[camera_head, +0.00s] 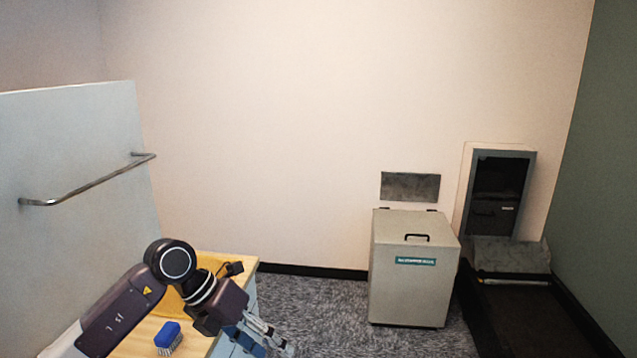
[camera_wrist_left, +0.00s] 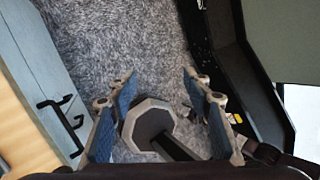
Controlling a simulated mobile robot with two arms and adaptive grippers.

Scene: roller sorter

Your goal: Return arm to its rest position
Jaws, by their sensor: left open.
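My left arm comes in from the lower left in the head view, bent over a wooden-topped cabinet (camera_head: 240,262). My left gripper (camera_head: 272,337) is past the cabinet's right edge, low over the carpet, pointing down and right. In the left wrist view the fingers of my left gripper (camera_wrist_left: 165,103) are spread apart, with blue pads facing inward. A dark octagonal piece with a black bar (camera_wrist_left: 150,118) shows between and below them; I cannot tell what it is or how far off it lies. My right gripper is not in view.
A blue brush (camera_head: 168,335) lies on the cabinet top beneath my arm. A grey lidded bin (camera_head: 410,275) stands by the back wall. A dark low-sided tray (camera_head: 525,315) is at right. A panel with a rail (camera_head: 95,185) rises at left. Carpet between cabinet and bin is clear.

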